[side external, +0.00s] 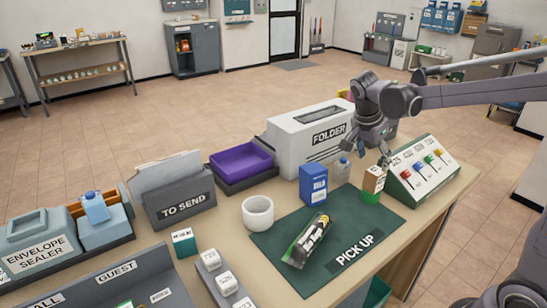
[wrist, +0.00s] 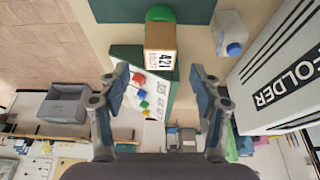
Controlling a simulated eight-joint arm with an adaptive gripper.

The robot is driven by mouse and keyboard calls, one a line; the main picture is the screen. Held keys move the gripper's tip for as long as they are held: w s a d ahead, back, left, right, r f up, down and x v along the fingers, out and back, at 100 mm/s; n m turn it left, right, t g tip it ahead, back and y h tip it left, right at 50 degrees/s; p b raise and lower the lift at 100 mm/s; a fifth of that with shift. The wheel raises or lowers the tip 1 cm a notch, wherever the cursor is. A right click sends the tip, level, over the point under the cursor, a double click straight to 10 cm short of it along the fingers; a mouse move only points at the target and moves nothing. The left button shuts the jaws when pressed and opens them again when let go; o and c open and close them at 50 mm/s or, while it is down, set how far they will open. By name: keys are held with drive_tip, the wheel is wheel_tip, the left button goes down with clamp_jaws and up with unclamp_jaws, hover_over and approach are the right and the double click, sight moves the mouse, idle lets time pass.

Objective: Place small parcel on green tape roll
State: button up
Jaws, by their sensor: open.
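The small parcel (side external: 374,179) is a brown box with a white printed label. It stands upright on top of the green tape roll (side external: 370,197), at the far right corner of the dark green pick-up mat (side external: 300,250). In the wrist view the parcel (wrist: 161,46) lies ahead of the fingers, with the green roll (wrist: 160,13) showing at its far end. My gripper (side external: 370,152) is open and empty just above the parcel. In the wrist view its two fingers (wrist: 158,77) are spread wide, apart from the parcel.
A sloped panel with coloured levers (side external: 422,170) stands close on the right. A clear bottle (side external: 342,169), a blue box (side external: 313,184) and the large white folder machine (side external: 308,137) are to the left.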

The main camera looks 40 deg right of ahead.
drive_tip(key=s+a+n+t+y, duration=0.4)
drive_tip(key=s+a+n+t, duration=0.3)
drive_tip(key=n, duration=1.1)
drive_tip(key=s+a, duration=0.4)
drive_tip(key=a, duration=0.3)
drive_tip(key=shift+a+f, duration=0.25)
drive_tip(key=shift+f, duration=0.05)
